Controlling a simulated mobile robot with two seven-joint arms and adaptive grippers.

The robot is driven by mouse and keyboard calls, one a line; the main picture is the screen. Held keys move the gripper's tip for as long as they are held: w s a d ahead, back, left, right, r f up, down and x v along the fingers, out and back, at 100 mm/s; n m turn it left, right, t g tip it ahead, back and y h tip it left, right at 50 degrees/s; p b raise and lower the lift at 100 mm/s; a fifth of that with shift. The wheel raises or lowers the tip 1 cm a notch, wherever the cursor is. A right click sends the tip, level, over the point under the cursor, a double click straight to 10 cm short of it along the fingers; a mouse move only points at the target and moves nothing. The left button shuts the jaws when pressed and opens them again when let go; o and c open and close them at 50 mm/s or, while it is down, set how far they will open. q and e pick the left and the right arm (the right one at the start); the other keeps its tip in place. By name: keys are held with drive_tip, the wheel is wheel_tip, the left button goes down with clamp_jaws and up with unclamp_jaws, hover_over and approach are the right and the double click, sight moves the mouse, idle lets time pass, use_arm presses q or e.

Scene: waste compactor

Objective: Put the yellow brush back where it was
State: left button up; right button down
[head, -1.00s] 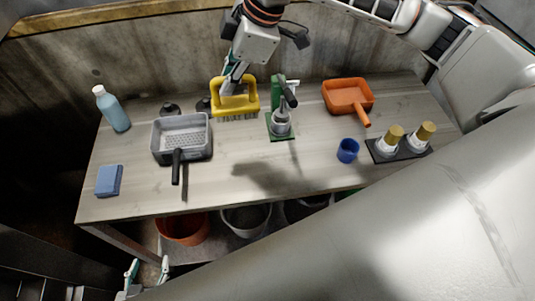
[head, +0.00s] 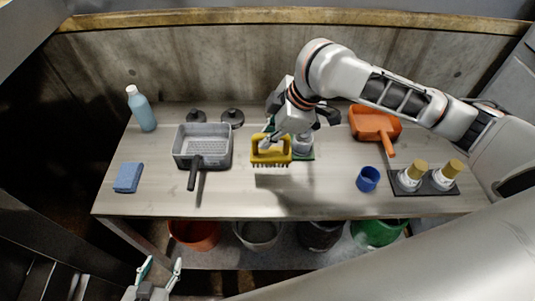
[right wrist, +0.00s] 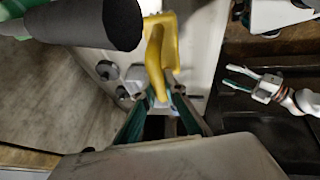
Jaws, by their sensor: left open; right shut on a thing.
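The yellow brush (head: 271,151) is in the middle of the table in the head view, bristles down, just right of the grey perforated tray. My right gripper (head: 268,138) is shut on its handle from above. In the right wrist view the yellow handle (right wrist: 156,52) stands between the fingers of my right gripper (right wrist: 163,106). I cannot tell whether the bristles touch the table. My left gripper (head: 159,270) is open and empty, low in front of the table; it also shows in the right wrist view (right wrist: 245,80).
The grey tray (head: 220,158) with a black handle is left of the brush. A green-based device (head: 303,148) is close on its right, partly hidden by my arm. A blue cup (head: 368,179), orange dustpan (head: 374,125) and blue sponge (head: 128,177) also lie on the table. Front-middle table is clear.

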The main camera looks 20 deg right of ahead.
sight(270, 153)
wheel_tip(270, 153, down, 4)
wheel_tip(270, 153, down, 3)
drive_tip(key=shift+f, duration=0.15)
idle(0.3)
drive_tip(key=shift+f, duration=0.15)
drive_tip(key=c, duration=2.1)
unclamp_jaws()
